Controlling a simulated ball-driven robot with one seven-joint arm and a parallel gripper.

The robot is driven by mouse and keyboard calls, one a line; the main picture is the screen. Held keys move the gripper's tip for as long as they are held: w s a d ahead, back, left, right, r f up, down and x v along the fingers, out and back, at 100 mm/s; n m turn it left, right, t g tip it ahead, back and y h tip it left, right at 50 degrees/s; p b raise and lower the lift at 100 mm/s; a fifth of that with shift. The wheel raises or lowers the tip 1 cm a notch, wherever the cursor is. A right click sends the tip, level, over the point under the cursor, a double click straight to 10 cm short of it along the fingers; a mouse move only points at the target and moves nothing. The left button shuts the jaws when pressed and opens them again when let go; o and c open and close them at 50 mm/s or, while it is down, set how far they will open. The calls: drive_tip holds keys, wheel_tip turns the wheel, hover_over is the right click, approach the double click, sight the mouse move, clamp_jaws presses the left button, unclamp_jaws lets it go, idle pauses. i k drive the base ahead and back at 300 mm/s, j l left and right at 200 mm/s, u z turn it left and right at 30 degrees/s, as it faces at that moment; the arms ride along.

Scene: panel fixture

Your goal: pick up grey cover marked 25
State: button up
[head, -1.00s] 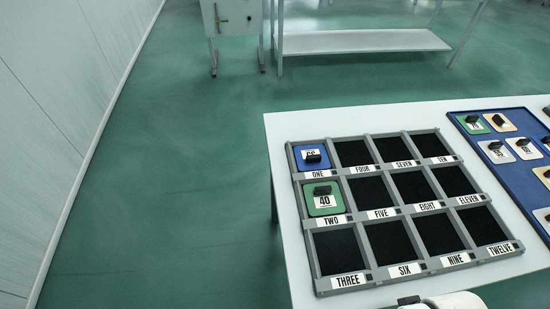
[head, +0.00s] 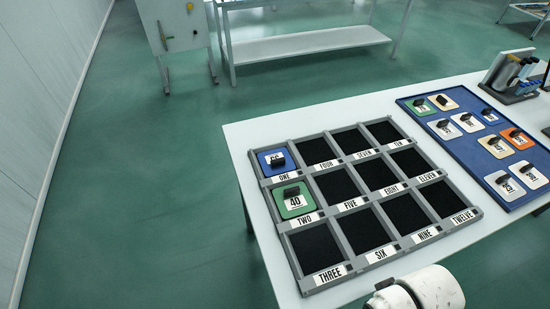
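Several pale grey covers with dark handles lie on a blue tray (head: 464,155) at the right. Two of them, a left one (head: 505,185) and a right one (head: 529,175), lie near the tray's front edge. The left one's marking looks like 25 or 29, but it is too small to read surely. My white arm shows at the bottom edge. My gripper's fingers are not in view.
A grey grid rack (head: 365,208) with labelled compartments stands on the white table (head: 250,140). A blue cover (head: 275,161) sits in ONE and a green cover marked 40 (head: 292,200) in TWO; the other compartments are empty. A dark holder with tubes (head: 515,80) stands behind the tray.

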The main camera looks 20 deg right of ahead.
sight(501, 181)
drive_tip(key=z, duration=1.45)
